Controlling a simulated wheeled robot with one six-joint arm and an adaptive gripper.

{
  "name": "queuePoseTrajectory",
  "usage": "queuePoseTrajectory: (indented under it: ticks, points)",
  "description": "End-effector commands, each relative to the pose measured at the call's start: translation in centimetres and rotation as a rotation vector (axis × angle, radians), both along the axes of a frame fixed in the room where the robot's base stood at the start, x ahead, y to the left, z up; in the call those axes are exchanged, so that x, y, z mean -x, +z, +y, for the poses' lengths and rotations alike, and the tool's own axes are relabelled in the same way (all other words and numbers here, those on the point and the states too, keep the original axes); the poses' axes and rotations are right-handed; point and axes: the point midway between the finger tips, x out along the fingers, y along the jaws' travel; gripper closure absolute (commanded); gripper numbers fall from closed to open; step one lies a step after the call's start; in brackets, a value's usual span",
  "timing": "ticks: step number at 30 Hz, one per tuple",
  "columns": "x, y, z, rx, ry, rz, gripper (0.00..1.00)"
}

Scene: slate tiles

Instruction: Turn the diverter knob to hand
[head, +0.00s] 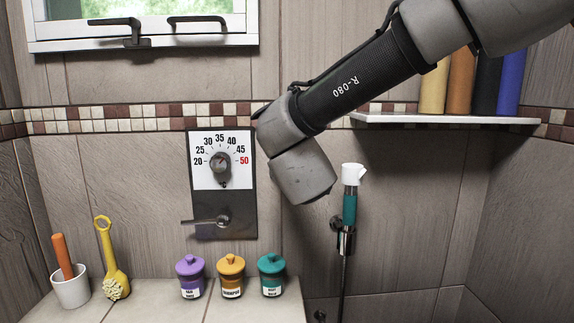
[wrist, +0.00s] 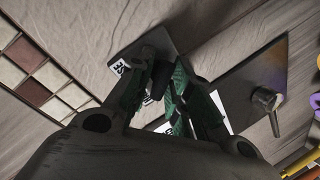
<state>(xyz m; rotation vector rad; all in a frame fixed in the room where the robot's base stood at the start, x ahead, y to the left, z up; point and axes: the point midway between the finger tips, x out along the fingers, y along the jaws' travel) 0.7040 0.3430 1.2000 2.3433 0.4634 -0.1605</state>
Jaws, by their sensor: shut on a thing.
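The diverter knob (wrist: 159,76) is a dark knob on a grey plate (wrist: 152,42) fixed to the wall, seen in the wrist view. White labels with black letters lie beside it, partly covered; one ends in "SE". My gripper (wrist: 164,70) has its green-padded fingers on both sides of the knob and is shut on it. The knob's pointing direction cannot be made out. In the head view my wrist hides the knob, its plate and my fingers. The hand shower (head: 349,205), white and teal, stands upright in its wall holder, right of my wrist.
A temperature panel (head: 249,215) with a dial (head: 220,163) and a lever (head: 205,221) is left of my wrist. Purple (head: 190,277), orange (head: 231,276) and teal (head: 271,275) jars stand on the ledge below. A shelf (head: 440,120) with bottles is at right.

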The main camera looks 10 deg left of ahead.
Motion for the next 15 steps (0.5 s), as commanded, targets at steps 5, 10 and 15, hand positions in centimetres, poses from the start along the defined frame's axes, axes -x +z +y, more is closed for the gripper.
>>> queuePoseTrajectory:
  ticks: [5, 10, 15]
  points:
    - [0.21, -0.49, 0.12, 0.004, 0.005, 0.009, 0.67]
    - [0.13, -0.35, 0.05, 0.003, 0.002, 0.007, 0.64]
    - [0.19, -0.21, -0.01, 0.001, 0.001, 0.005, 0.64]
